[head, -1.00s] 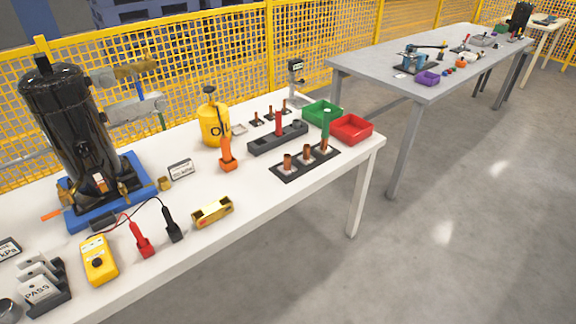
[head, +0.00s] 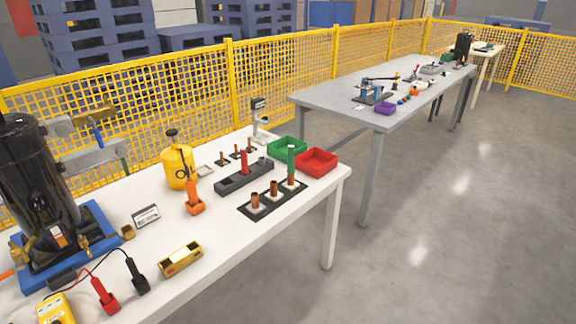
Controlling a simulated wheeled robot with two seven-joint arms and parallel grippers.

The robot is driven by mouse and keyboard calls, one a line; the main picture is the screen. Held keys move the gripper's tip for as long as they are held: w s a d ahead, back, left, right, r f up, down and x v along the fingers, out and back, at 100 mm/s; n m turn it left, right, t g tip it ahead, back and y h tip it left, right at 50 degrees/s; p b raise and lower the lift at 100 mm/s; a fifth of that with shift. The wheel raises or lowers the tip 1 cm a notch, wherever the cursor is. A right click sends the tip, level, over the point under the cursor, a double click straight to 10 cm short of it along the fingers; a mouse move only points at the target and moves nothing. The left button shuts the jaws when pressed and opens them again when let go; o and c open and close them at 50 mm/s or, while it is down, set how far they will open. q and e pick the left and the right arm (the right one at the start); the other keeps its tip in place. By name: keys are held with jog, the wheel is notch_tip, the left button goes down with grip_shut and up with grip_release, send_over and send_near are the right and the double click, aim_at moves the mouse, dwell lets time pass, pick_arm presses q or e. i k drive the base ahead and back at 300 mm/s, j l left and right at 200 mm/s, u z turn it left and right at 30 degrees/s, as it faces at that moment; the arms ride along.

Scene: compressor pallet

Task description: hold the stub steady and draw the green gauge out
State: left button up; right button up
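The green gauge (head: 291,158) is a slim green rod standing upright at the rightmost copper stub (head: 290,179) on a dark plate (head: 262,206). Its lower end is at the stub's top, and how deep it sits inside cannot be seen. Two more copper stubs, a middle one (head: 273,189) and a left one (head: 255,201), stand on the same plate with no gauge in them. Neither of my grippers is in view, and nothing touches the gauge or the stub.
A green bin (head: 287,147) and red bin (head: 315,162) stand close behind and right of the gauge. A black block with a red rod (head: 244,162) is to the left. Bare white table (head: 230,238) lies in front. A grey table (head: 330,97) stands beyond.

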aim_at(290, 170)
jog(key=u, duration=0.3)
jog(key=i+l+u, duration=0.25)
jog(key=l+u, duration=0.3)
jog(key=i+l+u, duration=0.25)
jog(key=k+l, duration=0.1)
